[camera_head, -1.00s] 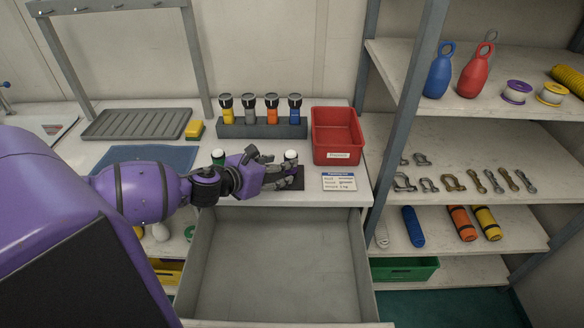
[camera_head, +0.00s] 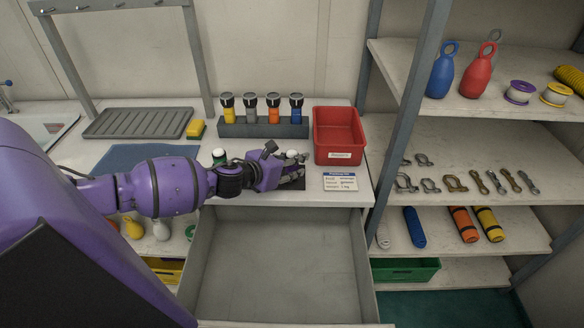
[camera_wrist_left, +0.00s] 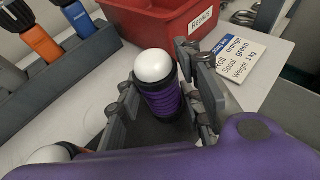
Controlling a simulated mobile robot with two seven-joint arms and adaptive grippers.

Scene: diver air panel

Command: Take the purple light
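The purple light (camera_wrist_left: 163,98) has a ribbed purple body, a black collar and a white dome. It stands upright on a dark mat on the counter, and in the head view mostly its white dome (camera_head: 291,154) shows. My left gripper (camera_head: 293,172) reaches it from the left, low over the counter. In the left wrist view the fingers (camera_wrist_left: 160,105) are open, one on each side of the light, with narrow gaps. Whether any finger touches it is hard to tell. My right gripper is not in view.
Another white-domed light (camera_head: 219,154) stands left, beside my left wrist. Behind is a grey rack (camera_head: 262,131) of torches. A red bin (camera_head: 338,137) and a label card (camera_head: 340,181) are to the right. An open, empty drawer (camera_head: 280,265) juts out below the counter.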

